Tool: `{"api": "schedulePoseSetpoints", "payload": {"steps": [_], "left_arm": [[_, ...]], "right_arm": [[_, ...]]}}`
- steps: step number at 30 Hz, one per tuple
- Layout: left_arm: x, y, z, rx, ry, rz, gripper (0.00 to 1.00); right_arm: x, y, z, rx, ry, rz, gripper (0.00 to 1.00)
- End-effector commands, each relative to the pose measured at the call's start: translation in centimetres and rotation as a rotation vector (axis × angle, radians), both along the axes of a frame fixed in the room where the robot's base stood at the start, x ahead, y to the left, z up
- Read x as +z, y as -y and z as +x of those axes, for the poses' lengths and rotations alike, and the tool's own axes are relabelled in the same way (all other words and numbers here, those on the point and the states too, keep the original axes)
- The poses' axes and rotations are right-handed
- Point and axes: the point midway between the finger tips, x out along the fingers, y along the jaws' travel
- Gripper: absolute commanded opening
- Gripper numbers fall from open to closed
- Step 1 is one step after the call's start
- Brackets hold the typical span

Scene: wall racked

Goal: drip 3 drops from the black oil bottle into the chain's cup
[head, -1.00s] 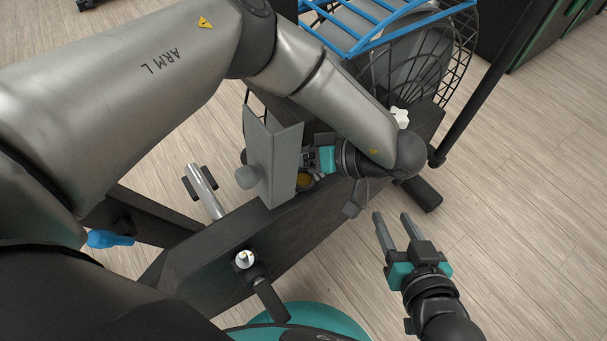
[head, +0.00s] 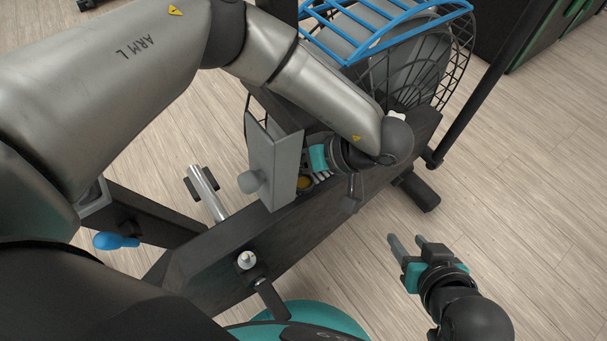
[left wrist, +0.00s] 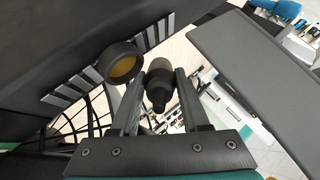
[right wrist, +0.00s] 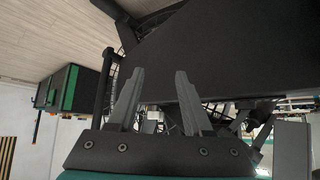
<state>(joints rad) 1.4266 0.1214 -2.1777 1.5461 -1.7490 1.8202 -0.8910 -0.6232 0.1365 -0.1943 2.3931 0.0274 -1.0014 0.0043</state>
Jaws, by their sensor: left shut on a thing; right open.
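The black oil bottle (left wrist: 159,85) is between the fingers of my left gripper (left wrist: 160,80) in the left wrist view, its dark nozzle pointing toward the lower part of that picture. The chain's cup, a dark round rim with amber inside (left wrist: 121,63), is just left of the bottle there, apart from it in the picture. In the head view the cup (head: 305,183) shows beside my left gripper, whose fingers and bottle are mostly hidden. I see no falling drop. My right gripper (head: 405,243) is open and empty, off to the right of the machine.
A grey upright plate (head: 284,165) with a round knob stands just left of my left gripper. The dark frame beam (head: 220,255) runs below it. A wire-guarded wheel (head: 415,60) and blue rack (head: 385,25) are behind. Open floor lies at the right.

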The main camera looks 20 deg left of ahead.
Motion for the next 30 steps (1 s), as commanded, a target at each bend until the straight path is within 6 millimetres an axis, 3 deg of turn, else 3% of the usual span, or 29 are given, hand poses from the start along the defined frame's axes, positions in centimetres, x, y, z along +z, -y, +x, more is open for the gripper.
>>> {"api": "schedulePoseSetpoints", "payload": {"steps": [7, 18, 30], "left_arm": [[-0.3, 0.3, -0.1, 0.001, -0.013, -0.116, 0.00], [-0.4, 0.4, -0.1, 0.000, -0.015, -0.129, 0.00], [2.5, 0.4, 0.0, 0.001, -0.013, -0.128, 0.00]], "right_arm": [[0.3, 1.6, -1.2, -0.021, -0.109, -0.051, 0.50], [0.3, 1.7, -1.3, -0.022, -0.120, -0.056, 0.50], [2.7, 1.7, -1.4, -0.022, -0.119, -0.055, 0.50]]}}
